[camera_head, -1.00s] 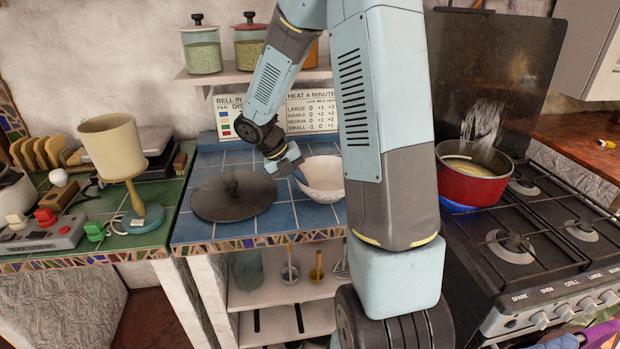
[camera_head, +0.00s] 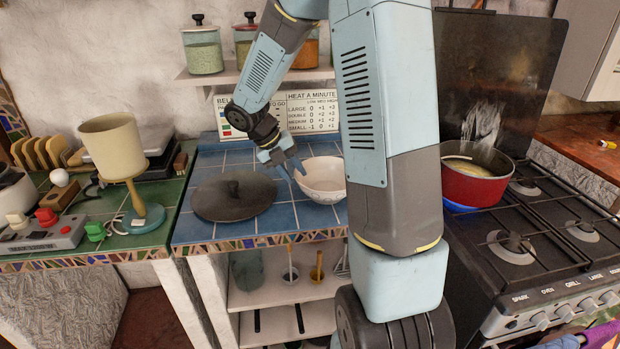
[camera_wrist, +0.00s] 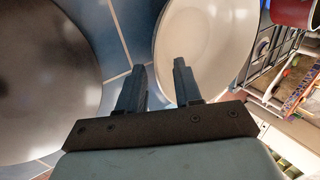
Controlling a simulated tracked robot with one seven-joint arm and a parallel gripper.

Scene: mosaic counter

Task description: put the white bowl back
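The white bowl (camera_head: 325,181) stands upright on the blue-tiled counter, partly behind my arm in the head view. It also shows in the wrist view (camera_wrist: 205,40), where its near rim passes between the lines of my two fingers. My gripper (camera_head: 296,173) is at the bowl's left rim, pointing down toward it. In the wrist view my gripper (camera_wrist: 158,75) has its fingers apart with a clear gap. I cannot tell whether either finger touches the rim. Nothing is visibly gripped.
A dark round lid (camera_head: 234,197) lies just left of the bowl. A red pot (camera_head: 476,184) stands on the stove at right. A beige-cupped stand (camera_head: 146,217) is at left. A shelf (camera_head: 240,76) with jars hangs above the counter.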

